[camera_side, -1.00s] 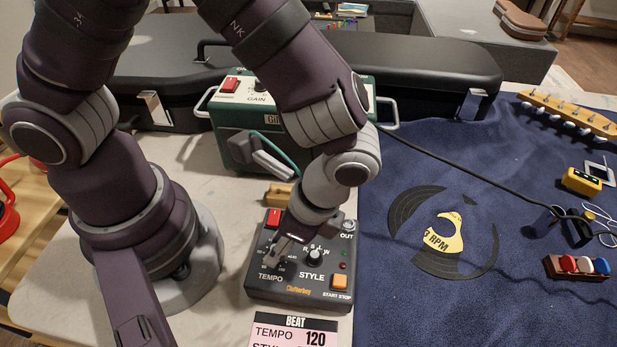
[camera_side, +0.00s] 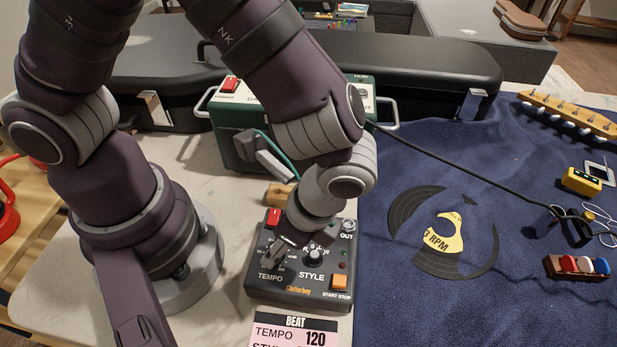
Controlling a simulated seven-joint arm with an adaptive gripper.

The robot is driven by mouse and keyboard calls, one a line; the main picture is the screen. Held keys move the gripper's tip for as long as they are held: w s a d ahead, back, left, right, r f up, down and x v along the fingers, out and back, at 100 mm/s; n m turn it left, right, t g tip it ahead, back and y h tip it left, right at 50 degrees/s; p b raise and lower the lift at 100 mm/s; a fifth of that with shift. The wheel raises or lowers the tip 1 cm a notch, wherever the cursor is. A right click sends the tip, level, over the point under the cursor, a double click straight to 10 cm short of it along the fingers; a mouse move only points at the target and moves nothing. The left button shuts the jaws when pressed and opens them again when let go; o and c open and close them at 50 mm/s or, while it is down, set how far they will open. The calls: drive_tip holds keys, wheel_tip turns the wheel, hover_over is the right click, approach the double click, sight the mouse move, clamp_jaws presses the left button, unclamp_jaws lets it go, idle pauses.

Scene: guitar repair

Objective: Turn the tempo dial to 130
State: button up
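The dark drum-machine box (camera_side: 318,297) lies on the pale table in front of my arm. Its tempo dial sits above the TEMPO label at the left of its face and is mostly hidden by my gripper (camera_side: 273,254). My gripper points down at the dial; the fingers are small and partly hidden, so I cannot tell whether they grip it. The style dial (camera_side: 314,257) is to the right, beside the gripper. A pink card (camera_side: 292,333) in front of the box reads BEAT, TEMPO 120.
A red switch (camera_side: 274,217) and an orange start/stop button (camera_side: 339,282) are on the box close to my gripper. A green amplifier (camera_side: 232,135) stands behind. A blue cloth (camera_side: 400,310) with a black disc lies to the right. A black case (camera_side: 430,65) is at the back.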

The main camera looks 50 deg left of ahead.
sight(313, 269)
drive_tip(key=shift+o, duration=1.4)
drive_tip(key=v, duration=1.2)
drive_tip(key=shift+w, duration=0.15)
drive_tip(key=w+a+r+n+t+h, duration=0.1)
drive_tip(key=a+r+n+t+h, duration=0.2)
drive_tip(key=a+n, duration=0.9)
wheel_tip(313, 269, up, 2)
drive_tip(key=a+t, duration=0.3)
drive_tip(key=t, duration=0.1)
drive_tip(key=shift+w+r+t+h, duration=0.2)
drive_tip(key=shift+t+h, duration=0.1)
drive_tip(key=shift+h, duration=0.1)
